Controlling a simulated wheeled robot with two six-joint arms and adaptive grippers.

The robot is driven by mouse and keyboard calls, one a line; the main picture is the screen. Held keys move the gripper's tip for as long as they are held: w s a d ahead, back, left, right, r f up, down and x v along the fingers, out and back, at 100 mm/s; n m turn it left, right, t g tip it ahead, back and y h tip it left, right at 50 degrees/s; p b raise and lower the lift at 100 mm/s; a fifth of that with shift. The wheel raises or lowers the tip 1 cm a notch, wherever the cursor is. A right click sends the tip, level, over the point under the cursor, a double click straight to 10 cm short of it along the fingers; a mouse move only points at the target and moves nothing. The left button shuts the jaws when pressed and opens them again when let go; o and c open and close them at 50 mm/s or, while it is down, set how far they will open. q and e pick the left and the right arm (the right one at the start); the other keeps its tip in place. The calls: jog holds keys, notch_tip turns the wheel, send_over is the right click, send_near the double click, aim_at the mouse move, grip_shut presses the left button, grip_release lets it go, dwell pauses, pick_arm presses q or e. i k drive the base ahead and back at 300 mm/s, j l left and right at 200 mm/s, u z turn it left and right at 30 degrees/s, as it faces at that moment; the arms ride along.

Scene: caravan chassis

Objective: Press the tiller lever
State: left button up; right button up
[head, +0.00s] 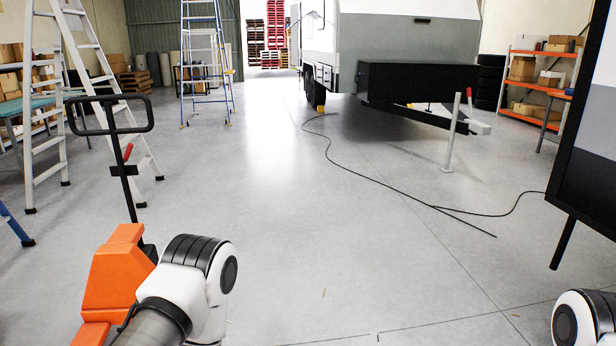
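The tiller (125,185) stands upright at the left, a black shaft topped by a black loop handle (108,98). A small red lever (128,152) sits on the shaft just below the loop. The shaft goes down to an orange body (115,272) at the lower left. A white and grey joint of my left arm is beside the orange body and partly covers it. Part of my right arm shows at the bottom right corner. Neither gripper is in view, so I cannot tell their position relative to the lever.
A white stepladder (90,70) stands behind the tiller, and a blue ladder (205,60) farther back. A caravan (400,55) with a black front box and a support post (453,135) stands at the back right. A black cable (385,185) crosses the floor. The middle floor is mostly clear.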

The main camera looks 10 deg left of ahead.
aim_at(130, 148)
jog(key=i+j+u, duration=0.2)
jog(key=i+u, duration=0.2)
jog(key=i, duration=0.6)
jog(key=i+u, duration=0.35)
jog(key=i, duration=0.6)
jog(key=i+l+u, duration=0.15)
jog(key=i+u, duration=0.3)
jog(key=i+l+u, duration=0.45)
jog(key=i, duration=0.15)
jog(key=i+l+u, duration=0.9)
jog(key=l, duration=0.15)
jog(key=i+l+u, duration=0.25)
jog(key=l, duration=0.25)
jog(key=l+u, duration=0.2)
jog(key=l, duration=0.3)
jog(key=i+l+u, duration=0.1)
jog(key=l+u, duration=0.15)
jog(key=l, duration=0.25)
